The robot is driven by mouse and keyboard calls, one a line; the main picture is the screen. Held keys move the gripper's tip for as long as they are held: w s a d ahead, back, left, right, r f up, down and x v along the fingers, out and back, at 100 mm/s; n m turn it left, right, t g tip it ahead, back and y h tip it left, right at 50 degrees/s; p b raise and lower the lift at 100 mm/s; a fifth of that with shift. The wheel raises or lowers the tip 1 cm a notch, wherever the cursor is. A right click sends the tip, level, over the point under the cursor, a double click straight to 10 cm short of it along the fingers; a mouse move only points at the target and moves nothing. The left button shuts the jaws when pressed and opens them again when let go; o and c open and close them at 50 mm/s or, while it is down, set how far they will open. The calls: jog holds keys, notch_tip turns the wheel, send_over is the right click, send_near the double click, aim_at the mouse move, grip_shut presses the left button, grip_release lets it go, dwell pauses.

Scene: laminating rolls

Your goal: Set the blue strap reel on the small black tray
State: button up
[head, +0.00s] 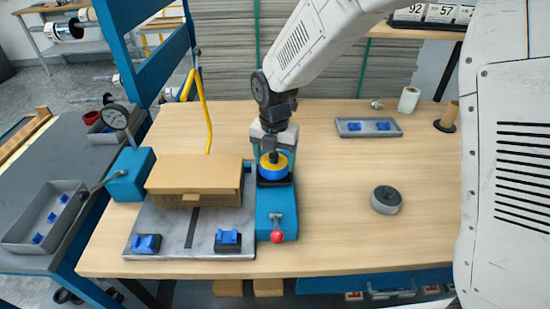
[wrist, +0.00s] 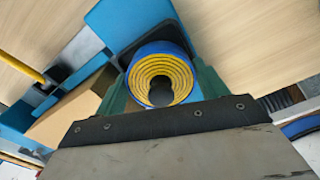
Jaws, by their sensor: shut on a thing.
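The blue strap reel (head: 274,169) has a blue outer band, yellow layers inside and a dark centre hole. It also shows in the wrist view (wrist: 158,77), between the green fingers of my gripper (head: 273,150), which is shut on it. The small black tray (head: 273,184) lies directly under the reel, on a blue fixture with a red-knobbed lever. Its dark edge shows beside the reel in the wrist view (wrist: 124,58). The reel hides most of the tray. I cannot tell whether the reel touches it.
A cardboard box (head: 194,175) stands on a grey plate (head: 180,222) left of the fixture.

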jog(key=shift+f, duration=0.6)
dwell(0.3)
jog(key=o, duration=0.8)
jog(key=shift+o, duration=0.2)
jog(key=shift+r, duration=5.55)
